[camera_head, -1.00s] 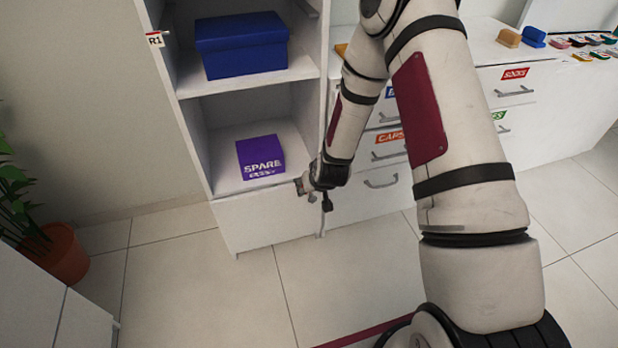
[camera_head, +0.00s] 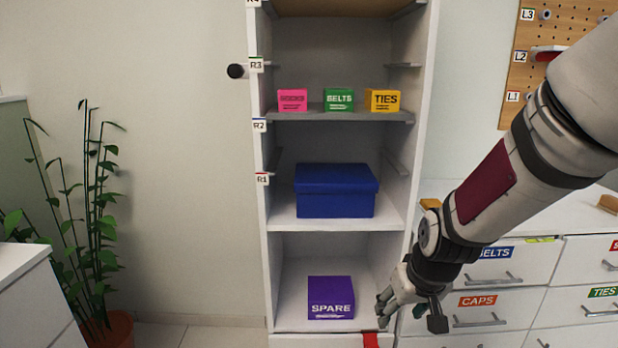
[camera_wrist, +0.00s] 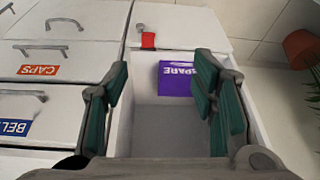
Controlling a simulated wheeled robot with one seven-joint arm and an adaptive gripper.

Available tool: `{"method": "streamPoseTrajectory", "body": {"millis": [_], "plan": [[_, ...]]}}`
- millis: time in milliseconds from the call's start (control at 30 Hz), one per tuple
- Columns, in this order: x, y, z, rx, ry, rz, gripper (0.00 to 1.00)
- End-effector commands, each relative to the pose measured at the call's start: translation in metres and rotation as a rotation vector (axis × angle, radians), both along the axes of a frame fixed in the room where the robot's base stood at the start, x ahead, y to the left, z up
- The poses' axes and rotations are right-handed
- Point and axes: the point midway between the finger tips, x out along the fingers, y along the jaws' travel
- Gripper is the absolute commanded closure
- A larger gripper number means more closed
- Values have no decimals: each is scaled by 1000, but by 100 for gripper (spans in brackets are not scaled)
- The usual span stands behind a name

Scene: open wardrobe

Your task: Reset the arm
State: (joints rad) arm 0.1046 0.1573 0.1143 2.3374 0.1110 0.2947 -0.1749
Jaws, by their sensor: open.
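My gripper (camera_head: 388,303) is at the lower right front of the open wardrobe (camera_head: 420,120), beside the bottom compartment. In the wrist view my gripper (camera_wrist: 160,95) is open, its green-padded fingers wide apart with nothing between them. A purple box marked SPARE (camera_head: 331,297) sits in the bottom compartment, left of the gripper and apart from it in the head view. The purple box (camera_wrist: 177,79) also shows in the wrist view, beyond the fingers and partly hidden by the right one.
A blue lidded box (camera_head: 336,190) stands on the shelf above. Pink (camera_head: 292,100), green (camera_head: 339,100) and yellow (camera_head: 383,100) boxes stand on a higher shelf. A red tab (camera_head: 371,340) is at the wardrobe's bottom. Labelled drawers (camera_head: 480,310) are right; a plant (camera_head: 95,210) is left.

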Motion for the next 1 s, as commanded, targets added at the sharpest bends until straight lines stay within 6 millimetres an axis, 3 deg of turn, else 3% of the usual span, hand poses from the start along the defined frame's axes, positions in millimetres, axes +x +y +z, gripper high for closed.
{"method": "streamPoseTrajectory", "body": {"millis": [33, 200, 433, 700, 1000], "plan": [[-14, 0, 17, -4, 9, 1, 48], [-71, -1, 59, -14, 71, -6, 48], [-159, -4, 102, -27, 157, -29, 48], [-248, -10, 124, -34, 244, -60, 48], [-315, -15, 130, -39, 306, -86, 48]]}}
